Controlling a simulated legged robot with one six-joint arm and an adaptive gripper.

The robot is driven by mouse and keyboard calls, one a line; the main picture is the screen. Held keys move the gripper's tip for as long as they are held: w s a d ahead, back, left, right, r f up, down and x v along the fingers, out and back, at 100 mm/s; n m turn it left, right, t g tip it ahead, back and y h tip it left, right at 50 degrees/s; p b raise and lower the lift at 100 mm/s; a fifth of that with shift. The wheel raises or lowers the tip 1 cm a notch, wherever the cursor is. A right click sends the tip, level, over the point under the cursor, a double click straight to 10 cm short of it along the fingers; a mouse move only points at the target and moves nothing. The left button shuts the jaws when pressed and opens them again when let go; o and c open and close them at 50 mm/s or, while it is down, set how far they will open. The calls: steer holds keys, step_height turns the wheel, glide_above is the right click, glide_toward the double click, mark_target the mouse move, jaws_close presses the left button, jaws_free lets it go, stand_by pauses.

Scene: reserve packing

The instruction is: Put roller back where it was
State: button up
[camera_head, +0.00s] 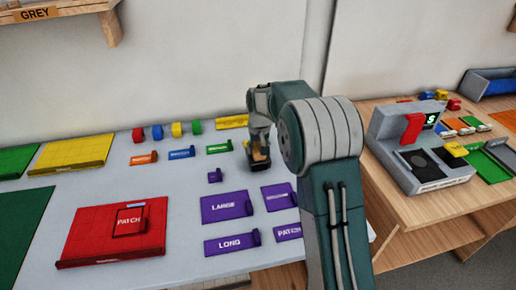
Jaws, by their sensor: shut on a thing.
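My gripper (260,160) points down at the back right of the grey table (190,215), close above its surface. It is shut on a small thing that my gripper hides. I cannot make out the held thing's shape, or whether it touches the table. Several small upright coloured pieces stand in a row at the back, left of my gripper: red (137,134), blue (157,132), yellow (177,130) and green (196,127). I cannot tell whether any of them is a roller.
Small orange (143,158), blue (181,153) and green (219,147) labelled plates lie left of my gripper. Purple plates (227,207) lie in front. A red PATCH board (88,240) lies front left. A grey machine (411,130) stands on the wooden table at right.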

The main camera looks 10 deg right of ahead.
steer(key=shift+s+f, duration=0.15)
steer(key=shift+f, duration=0.55)
steer(key=shift+c, duration=0.6)
steer(key=o, duration=1.3)
steer(key=shift+r, duration=0.1)
